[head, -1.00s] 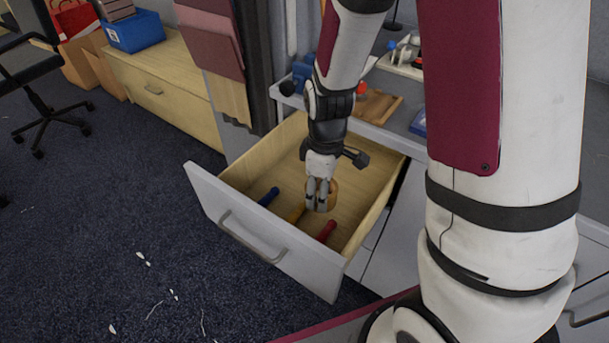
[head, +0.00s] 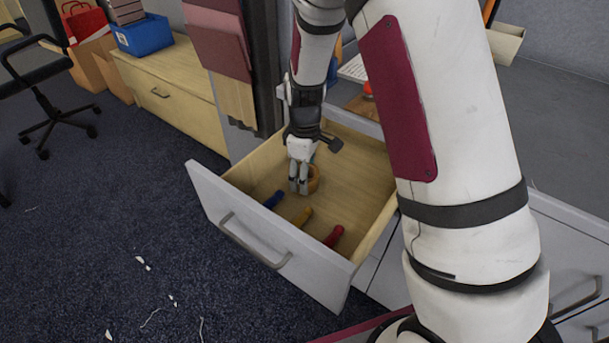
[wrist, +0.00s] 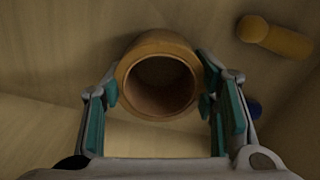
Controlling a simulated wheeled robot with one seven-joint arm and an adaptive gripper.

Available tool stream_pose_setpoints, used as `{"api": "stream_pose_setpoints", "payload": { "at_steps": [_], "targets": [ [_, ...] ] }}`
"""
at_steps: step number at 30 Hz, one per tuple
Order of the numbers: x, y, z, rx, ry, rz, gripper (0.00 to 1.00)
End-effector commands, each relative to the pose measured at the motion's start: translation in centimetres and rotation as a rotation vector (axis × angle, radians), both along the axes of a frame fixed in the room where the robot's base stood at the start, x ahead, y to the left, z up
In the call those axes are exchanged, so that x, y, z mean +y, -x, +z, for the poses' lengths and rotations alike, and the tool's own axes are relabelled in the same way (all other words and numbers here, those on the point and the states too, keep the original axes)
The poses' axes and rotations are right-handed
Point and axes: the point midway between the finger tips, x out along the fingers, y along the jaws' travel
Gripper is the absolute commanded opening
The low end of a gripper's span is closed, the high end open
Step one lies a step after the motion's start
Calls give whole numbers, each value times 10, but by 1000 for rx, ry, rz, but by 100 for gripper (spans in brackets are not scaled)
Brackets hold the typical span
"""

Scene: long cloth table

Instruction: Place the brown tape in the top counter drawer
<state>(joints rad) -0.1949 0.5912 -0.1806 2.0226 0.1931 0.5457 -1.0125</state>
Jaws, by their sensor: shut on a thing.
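The brown tape (head: 313,180) is a short ring. In the wrist view the tape (wrist: 158,76) sits between my two finger pads, with its round hole facing the camera. My gripper (head: 299,188) is shut on it and points down inside the open drawer. The top counter drawer (head: 262,240) is pulled out and has a pale wood inside and a grey front with a bar handle. The tape is low, near the drawer's floor; I cannot tell whether it touches.
In the drawer lie a blue-handled thing (head: 273,200), a yellow-handled one (head: 301,217) and a red-handled one (head: 334,236) near the front. The yellow one also shows in the wrist view (wrist: 275,37). The drawer floor to the right of the tape is clear.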

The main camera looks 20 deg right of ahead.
Motion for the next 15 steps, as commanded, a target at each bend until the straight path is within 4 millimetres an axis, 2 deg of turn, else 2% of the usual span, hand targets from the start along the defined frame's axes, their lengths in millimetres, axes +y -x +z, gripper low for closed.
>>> {"api": "stream_pose_setpoints", "payload": {
  "at_steps": [9,10,12,15],
  "targets": [
    [0,0,-2,-1,0,-1,24],
    [0,0,-2,-1,0,-1,58],
    [0,0,-2,-1,0,-1,74],
    [0,0,-2,-1,0,-1,74]
  ]
}}
